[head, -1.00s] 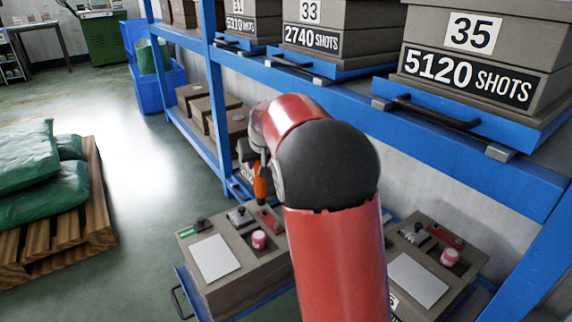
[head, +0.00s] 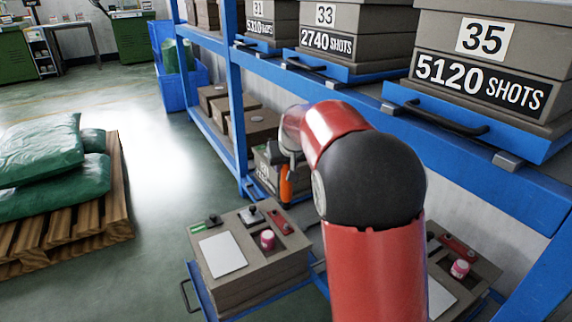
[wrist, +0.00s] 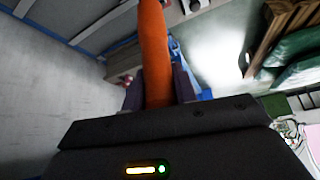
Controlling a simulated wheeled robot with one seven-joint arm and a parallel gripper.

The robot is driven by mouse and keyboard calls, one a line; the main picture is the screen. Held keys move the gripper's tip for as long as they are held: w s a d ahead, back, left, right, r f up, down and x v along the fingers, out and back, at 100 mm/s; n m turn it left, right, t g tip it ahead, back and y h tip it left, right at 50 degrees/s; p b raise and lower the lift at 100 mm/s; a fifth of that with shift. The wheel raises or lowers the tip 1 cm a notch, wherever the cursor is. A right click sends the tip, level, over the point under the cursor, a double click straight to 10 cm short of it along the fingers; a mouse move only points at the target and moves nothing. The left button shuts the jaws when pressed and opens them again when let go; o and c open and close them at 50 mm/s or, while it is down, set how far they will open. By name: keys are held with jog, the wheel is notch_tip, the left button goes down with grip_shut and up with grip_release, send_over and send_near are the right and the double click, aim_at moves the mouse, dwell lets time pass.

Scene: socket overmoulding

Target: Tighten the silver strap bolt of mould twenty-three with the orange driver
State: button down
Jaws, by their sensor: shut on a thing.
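My gripper (head: 289,160) is shut on the orange driver (head: 286,186), which hangs upright with its lower end above the far right part of a pulled-out mould (head: 250,283). The wrist view shows the orange handle (wrist: 152,45) between the two dark fingers of my gripper (wrist: 158,88). On the mould's top are a silver plate with a dark knob (head: 252,216), a red strap-like part (head: 281,222), a pink jar (head: 267,239) and a white sheet (head: 222,254). I cannot make out the strap bolt or this mould's number.
A second mould with a pink jar (head: 460,269) stands to the right, partly behind my arm. A blue rack (head: 360,90) with numbered moulds, 33 and 35 among them, runs above. A pallet (head: 118,190) with green sacks lies left on open floor.

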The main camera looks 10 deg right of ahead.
aim_at(286, 191)
jog(key=shift+f+b, duration=2.1)
jog(key=shift+f, duration=0.95)
jog(key=shift+s+f+b, duration=0.1)
jog(key=shift+f+b, duration=0.25)
jog(key=shift+f, duration=1.1)
dwell(1.4)
jog(key=shift+r+p, duration=1.9)
jog(key=shift+r, duration=0.85)
